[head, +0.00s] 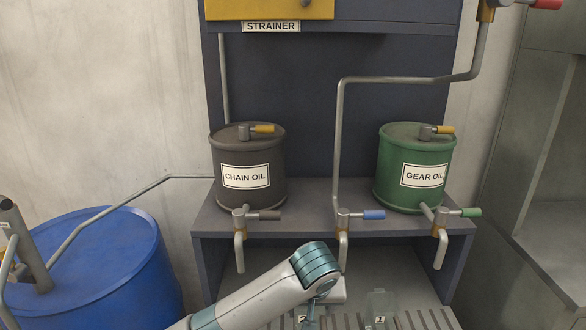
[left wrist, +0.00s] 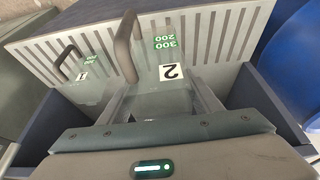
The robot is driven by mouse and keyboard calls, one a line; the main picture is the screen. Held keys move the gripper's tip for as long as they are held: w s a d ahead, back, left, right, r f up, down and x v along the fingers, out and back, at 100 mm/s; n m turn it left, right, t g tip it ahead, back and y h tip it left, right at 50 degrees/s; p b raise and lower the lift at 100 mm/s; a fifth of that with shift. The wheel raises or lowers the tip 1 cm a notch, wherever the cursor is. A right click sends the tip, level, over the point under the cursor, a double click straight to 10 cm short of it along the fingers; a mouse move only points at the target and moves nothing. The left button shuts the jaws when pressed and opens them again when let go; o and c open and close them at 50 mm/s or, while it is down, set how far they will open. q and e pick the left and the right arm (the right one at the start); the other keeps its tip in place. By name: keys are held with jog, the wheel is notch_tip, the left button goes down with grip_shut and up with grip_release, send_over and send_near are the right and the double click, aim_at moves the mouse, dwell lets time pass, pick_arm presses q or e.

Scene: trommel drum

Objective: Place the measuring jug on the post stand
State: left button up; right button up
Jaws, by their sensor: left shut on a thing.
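A clear measuring jug marked 2 (left wrist: 172,85) shows in the left wrist view, with a dark handle and a green 300/200 scale. My left gripper (left wrist: 165,100) is shut on this jug, a finger on either side of its body. In the head view my left gripper (head: 325,296) is at the bottom centre, below the middle tap, and mostly hides the jug. A second clear jug marked 1 (head: 380,306) stands to its right; it also shows in the left wrist view (left wrist: 88,80). I cannot make out a post stand. My right gripper is out of view.
A slotted grille (head: 432,318) lies under the shelf (head: 325,221). Three taps hang above: grey (head: 240,245), blue-handled (head: 343,238) and green-handled (head: 440,240). A chain oil drum (head: 248,200) and gear oil drum (head: 415,195) stand on the shelf. A blue barrel (head: 110,265) stands left.

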pick_arm(q)
jog(key=s+a+r, duration=0.2)
jog(key=a+r, duration=0.1)
jog(key=a, duration=0.5)
jog(key=s+a+r, duration=0.2)
jog(key=a+r, duration=0.1)
jog(key=a, duration=0.5)
jog(key=s+a+r, duration=0.2)
jog(key=a+r, duration=0.1)
jog(key=a, duration=0.5)
jog(key=shift+s+a, duration=0.25)
jog(key=shift+a, duration=0.1)
jog(key=shift+r, duration=0.15)
dwell(0.9)
jog(key=s+f, duration=0.3)
jog(key=f, duration=1.1)
jog(key=shift+s, duration=0.35)
